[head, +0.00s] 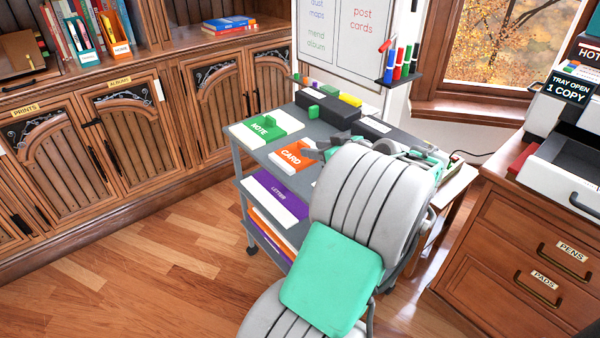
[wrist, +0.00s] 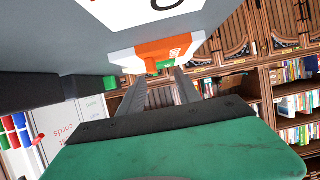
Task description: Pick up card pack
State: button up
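The card pack (head: 293,157) is an orange and white block marked CARD, lying flat on the grey cart's top (head: 322,127). It also shows in the wrist view, as an orange and white block (wrist: 150,51) just beyond the fingers. My gripper (head: 316,149) is just right of the pack in the head view, low over the cart top. In the wrist view my gripper's two grey fingers (wrist: 160,82) stand apart with nothing between them. I cannot tell whether a fingertip touches the pack. My arm hides the right part of the cart.
A green and white note pack (head: 265,130) lies behind the card pack. A dark block (head: 327,110) stands at the back of the cart, under a whiteboard (head: 345,40) with a marker rack (head: 400,68). A purple letter pack (head: 277,194) is on the lower shelf. Wooden cabinets (head: 125,140) stand left.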

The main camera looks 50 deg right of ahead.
aim_at(306, 145)
jog(key=shift+s+d+f, duration=0.2)
jog(key=shift+s+d, duration=0.05)
jog(key=shift+d, duration=0.25)
jog(key=x, duration=0.2)
jog(key=b+x, duration=0.1)
jog(key=x, duration=0.4)
jog(key=shift+w+d+r, duration=0.15)
jog(key=shift+d+r, duration=0.1)
jog(key=shift+r, duration=0.05)
jog(key=shift+c, duration=0.4)
grip_shut()
